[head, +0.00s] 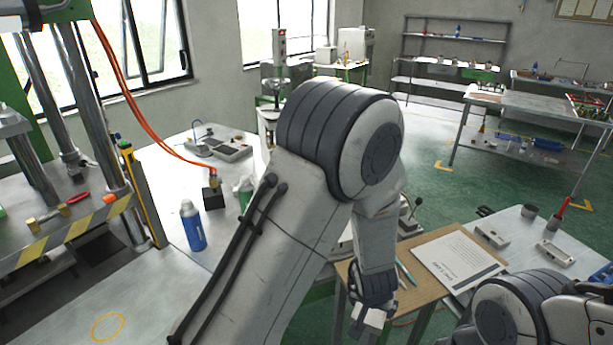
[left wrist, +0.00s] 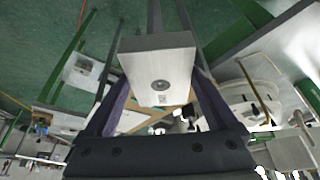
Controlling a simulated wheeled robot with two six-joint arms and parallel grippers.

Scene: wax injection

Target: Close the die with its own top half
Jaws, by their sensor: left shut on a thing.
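My left gripper (head: 372,312) hangs low in the head view, beside the front of the brown board. It is shut on a pale metal block (left wrist: 158,75), which looks like a die half. In the left wrist view the block sits between the two fingers, with a round hole and a small mark on its face. Two more pale metal blocks, a left one (head: 492,235) and a right one (head: 556,252), lie apart on the right-hand table. I cannot tell which belongs with the held block. My right gripper is out of view.
A brown board with a printed sheet (head: 458,260) and pens lies near the left gripper. A red-handled tool (head: 560,208) and a dark cup (head: 530,211) stand on the right-hand table. A blue bottle (head: 193,225) stands on the left bench, beside the press.

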